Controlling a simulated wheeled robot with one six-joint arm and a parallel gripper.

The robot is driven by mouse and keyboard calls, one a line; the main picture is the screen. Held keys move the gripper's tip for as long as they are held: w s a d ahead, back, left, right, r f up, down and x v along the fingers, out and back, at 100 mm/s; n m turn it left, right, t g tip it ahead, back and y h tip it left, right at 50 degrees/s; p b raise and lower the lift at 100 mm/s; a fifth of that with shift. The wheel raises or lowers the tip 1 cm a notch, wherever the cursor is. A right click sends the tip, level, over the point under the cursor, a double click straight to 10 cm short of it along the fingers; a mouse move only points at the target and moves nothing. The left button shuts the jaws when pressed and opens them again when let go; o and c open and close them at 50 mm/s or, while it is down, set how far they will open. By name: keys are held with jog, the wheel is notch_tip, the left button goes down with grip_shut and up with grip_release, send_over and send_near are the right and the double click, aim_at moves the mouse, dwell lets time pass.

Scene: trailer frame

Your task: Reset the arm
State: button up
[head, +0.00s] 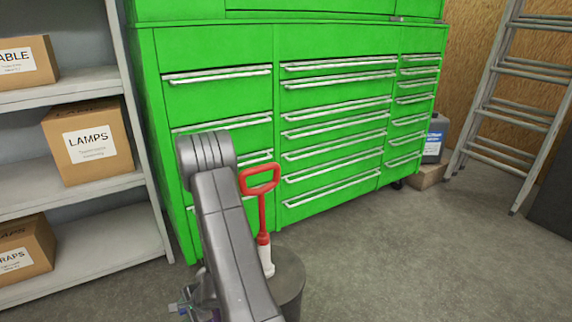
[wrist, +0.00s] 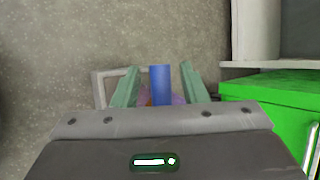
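My arm rises at the bottom centre of the head view and bends back down. My gripper (head: 186,306) shows low beside it, mostly hidden by the arm and cut by the frame edge. In the wrist view, the two green fingers of my gripper (wrist: 160,78) stand apart. A blue upright bar (wrist: 160,84) shows between them, with visible gaps on both sides. A small purple and orange patch (wrist: 178,99) shows at its foot; I cannot tell what it is.
A green drawer cabinet (head: 220,50) stands behind my arm. A red-handled tool (head: 262,212) stands beside the arm, near a dark round drum top (head: 289,285). Shelves with boxes (head: 98,145) are at left, a ladder (head: 490,100) at right. Floor (head: 420,260) is clear at right.

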jog(key=shift+x, duration=0.85)
jog(key=shift+r, duration=0.1)
jog(key=p+v, duration=0.4)
jog(key=v, duration=1)
jog(key=b+x, duration=0.4)
jog(key=x, duration=1)
jog(key=shift+s, duration=0.1)
jog(key=shift+r+y+p, duration=0.4)
jog(key=shift+r+p, duration=0.05)
jog(key=shift+p, duration=0.55)
jog(key=r+m+g+y+p, duration=0.1)
jog(key=p, duration=0.2)
jog(key=shift+r+y, duration=0.1)
jog(key=shift+y, duration=0.2)
